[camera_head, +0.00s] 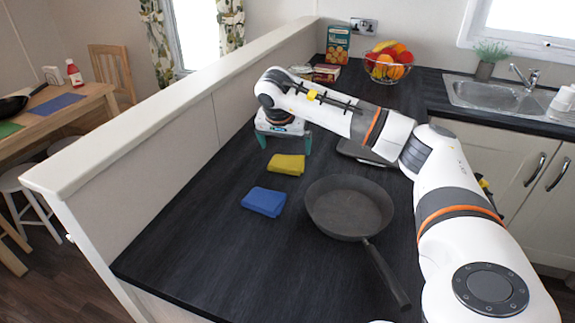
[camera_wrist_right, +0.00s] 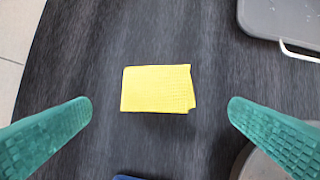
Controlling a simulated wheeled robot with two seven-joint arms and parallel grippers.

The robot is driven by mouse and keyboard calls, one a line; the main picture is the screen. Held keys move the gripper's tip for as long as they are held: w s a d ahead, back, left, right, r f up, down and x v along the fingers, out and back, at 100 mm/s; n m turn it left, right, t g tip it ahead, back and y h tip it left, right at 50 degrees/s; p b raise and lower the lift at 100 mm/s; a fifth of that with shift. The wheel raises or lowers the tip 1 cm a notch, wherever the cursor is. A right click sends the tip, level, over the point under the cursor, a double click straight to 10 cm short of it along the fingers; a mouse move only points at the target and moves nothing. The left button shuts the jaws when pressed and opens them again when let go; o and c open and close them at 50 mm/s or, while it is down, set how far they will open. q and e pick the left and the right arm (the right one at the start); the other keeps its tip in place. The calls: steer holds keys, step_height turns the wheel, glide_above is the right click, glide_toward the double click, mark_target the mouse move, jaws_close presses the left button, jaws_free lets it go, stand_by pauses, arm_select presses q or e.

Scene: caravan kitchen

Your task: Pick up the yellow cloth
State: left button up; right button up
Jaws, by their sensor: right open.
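The yellow cloth (camera_head: 286,164) lies folded and flat on the dark worktop in the head view. It also shows whole in the right wrist view (camera_wrist_right: 158,88), between the two teal fingers. My right gripper (camera_head: 283,140) is open and empty, pointing down above the worktop, just behind the cloth in the head view. In the right wrist view my right gripper (camera_wrist_right: 160,112) has its fingers wide apart, one at each side, with clear worktop between them and the cloth. My left gripper is not in view.
A folded blue cloth (camera_head: 264,201) lies nearer on the worktop. A dark frying pan (camera_head: 349,207) stands to its right, handle toward the front. A grey board (camera_wrist_right: 284,20) lies right of the yellow cloth. A raised white ledge (camera_head: 190,92) borders the worktop's left. A fruit bowl (camera_head: 388,66) stands at the back.

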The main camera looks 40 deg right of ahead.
mark_target(287, 161)
steer(key=p+x, duration=0.1)
steer(key=x, duration=0.6)
steer(key=shift+w+d+f, duration=0.1)
steer(key=shift+w+f, duration=0.1)
steer(key=shift+f, duration=0.05)
steer(key=c, duration=0.7)
